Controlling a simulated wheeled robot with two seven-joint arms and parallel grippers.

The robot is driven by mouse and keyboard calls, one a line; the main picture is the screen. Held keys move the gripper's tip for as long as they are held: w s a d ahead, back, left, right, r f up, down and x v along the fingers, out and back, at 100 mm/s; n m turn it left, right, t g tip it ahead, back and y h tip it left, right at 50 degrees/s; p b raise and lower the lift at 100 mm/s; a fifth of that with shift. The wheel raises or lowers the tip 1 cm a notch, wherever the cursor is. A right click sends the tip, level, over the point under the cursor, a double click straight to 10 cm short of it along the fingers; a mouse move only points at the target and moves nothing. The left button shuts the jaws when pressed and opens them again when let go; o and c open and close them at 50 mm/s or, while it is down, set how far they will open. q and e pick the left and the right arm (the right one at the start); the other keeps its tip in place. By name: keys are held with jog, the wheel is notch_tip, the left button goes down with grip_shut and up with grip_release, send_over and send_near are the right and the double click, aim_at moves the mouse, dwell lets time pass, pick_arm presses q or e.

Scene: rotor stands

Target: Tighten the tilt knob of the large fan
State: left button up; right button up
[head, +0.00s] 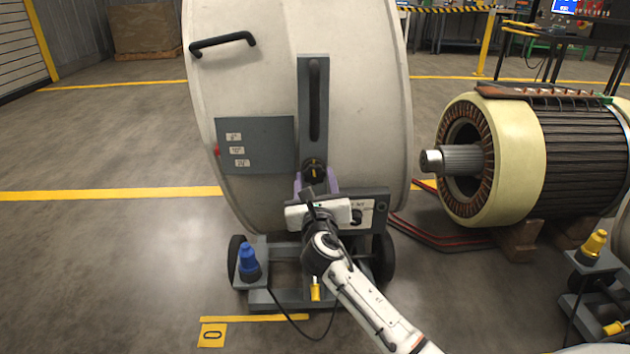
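The large fan (255,80) is a big pale drum on a dark wheeled stand, in the middle of the head view. A round black knob with a yellow mark (314,169), which looks like the tilt knob, sits at the lower end of a grey slotted bracket (304,108). My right gripper (316,183) has purple fingers and reaches up from below to the knob. Its fingertips are right at the knob's lower edge. I cannot tell whether they touch it or how far apart they are. My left gripper is not in view.
A grey plate with labels (256,146) is left of the bracket. A blue plug (248,258) stands on the fan's base, with a black cable beside it. A large motor rotor and stator (530,150) lies on the right. Floor on the left is clear.

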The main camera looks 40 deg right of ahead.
jog(key=c, duration=0.7)
jog(key=shift+m, duration=0.5)
jog(key=shift+p, duration=0.3)
jog(key=shift+m, duration=0.3)
jog(key=o, duration=1)
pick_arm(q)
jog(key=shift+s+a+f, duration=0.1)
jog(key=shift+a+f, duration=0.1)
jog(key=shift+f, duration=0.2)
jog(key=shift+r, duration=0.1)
